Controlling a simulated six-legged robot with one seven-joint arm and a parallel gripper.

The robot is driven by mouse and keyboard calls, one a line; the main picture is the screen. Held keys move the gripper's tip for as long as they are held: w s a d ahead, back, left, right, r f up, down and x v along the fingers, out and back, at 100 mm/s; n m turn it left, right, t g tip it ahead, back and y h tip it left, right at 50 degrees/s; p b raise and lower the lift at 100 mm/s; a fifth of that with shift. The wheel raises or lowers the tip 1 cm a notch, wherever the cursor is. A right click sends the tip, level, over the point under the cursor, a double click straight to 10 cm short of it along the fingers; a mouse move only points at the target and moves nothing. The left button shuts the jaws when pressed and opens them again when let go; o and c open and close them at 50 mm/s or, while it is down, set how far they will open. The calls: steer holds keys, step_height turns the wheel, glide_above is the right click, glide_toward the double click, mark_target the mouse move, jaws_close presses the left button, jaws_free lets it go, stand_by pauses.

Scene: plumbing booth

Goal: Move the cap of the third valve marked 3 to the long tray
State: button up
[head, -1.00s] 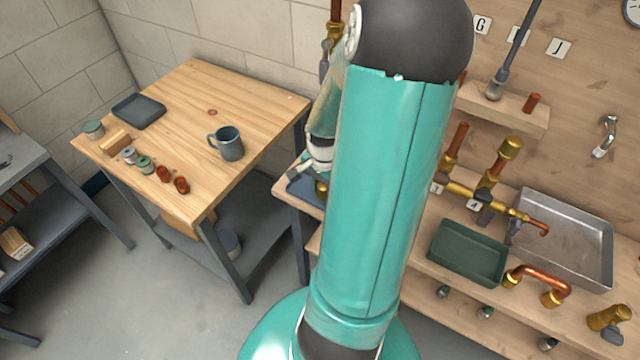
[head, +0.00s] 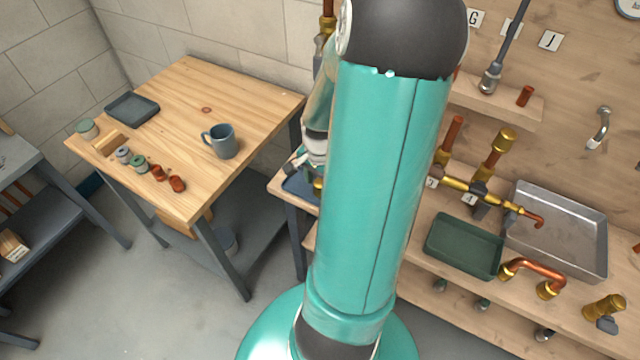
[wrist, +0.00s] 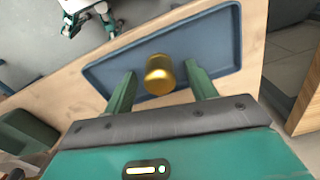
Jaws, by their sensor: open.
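A brass cap (wrist: 160,75) is in the long blue tray (wrist: 108,73), between my two fingers in the wrist view. My gripper (wrist: 160,68) is open, with a gap on both sides of the cap. In the head view, the blue tray (head: 296,187) and the cap (head: 317,184) show only partly at the left end of the bench, beside my arm. My gripper's fingers are mostly hidden there. Small number plates (head: 470,199) mark the brass valve pipework. The left copper riser (head: 452,135) has a bare top; the right one wears a brass cap (head: 504,140).
A green tray (head: 435,244) and a metal basin (head: 598,255) stand on the bench to the right. A curved copper pipe (head: 537,271) lies before them. A wooden table (head: 200,95) on the left holds a mug (head: 221,141) and small parts.

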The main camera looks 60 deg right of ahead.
mark_target(320, 182)
step_height(320, 182, up, 11)
stand_by(0.3)
steer(key=shift+r, duration=0.15)
